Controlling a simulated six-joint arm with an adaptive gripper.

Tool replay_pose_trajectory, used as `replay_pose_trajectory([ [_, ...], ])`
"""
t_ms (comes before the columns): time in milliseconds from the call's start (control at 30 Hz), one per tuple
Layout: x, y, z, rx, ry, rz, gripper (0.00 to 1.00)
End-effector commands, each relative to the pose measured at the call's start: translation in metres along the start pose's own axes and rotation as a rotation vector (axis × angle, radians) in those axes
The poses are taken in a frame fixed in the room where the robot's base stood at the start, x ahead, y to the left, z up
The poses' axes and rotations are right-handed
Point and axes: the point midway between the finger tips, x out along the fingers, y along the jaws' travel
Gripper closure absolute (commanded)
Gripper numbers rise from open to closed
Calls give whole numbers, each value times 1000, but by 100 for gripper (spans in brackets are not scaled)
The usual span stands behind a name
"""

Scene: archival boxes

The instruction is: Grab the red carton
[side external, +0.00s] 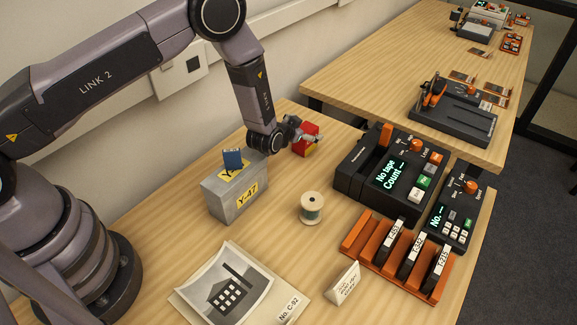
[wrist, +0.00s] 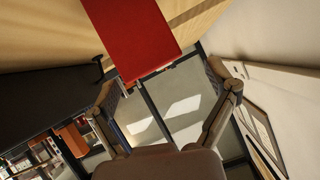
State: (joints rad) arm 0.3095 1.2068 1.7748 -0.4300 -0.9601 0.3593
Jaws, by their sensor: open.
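The red carton (side external: 305,139) stands on the wooden table behind the grey box, with a yellow patch low on its side in the side view. In the wrist view the red carton (wrist: 130,38) fills the top middle, its near end just ahead of my fingertips. My gripper (side external: 297,131) is at the carton's left side in the side view, pointing toward it. In the wrist view my gripper (wrist: 168,82) has its fingers spread wide with nothing between them. I cannot tell whether a fingertip touches the carton.
A thread spool (side external: 312,208) stands in front. A black tape device (side external: 392,178) is to the right. The wall is behind.

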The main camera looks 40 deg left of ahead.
Motion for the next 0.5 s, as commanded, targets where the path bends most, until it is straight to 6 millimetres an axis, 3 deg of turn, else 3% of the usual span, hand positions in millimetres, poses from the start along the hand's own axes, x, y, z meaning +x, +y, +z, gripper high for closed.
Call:
replay_pose_trajectory([
  [100, 12, 5, 18, 0, 0, -1, 15],
  [300, 35, 4, 15, -1, 0, 0, 15],
  [500, 38, 4, 15, 0, -1, 1, 15],
])
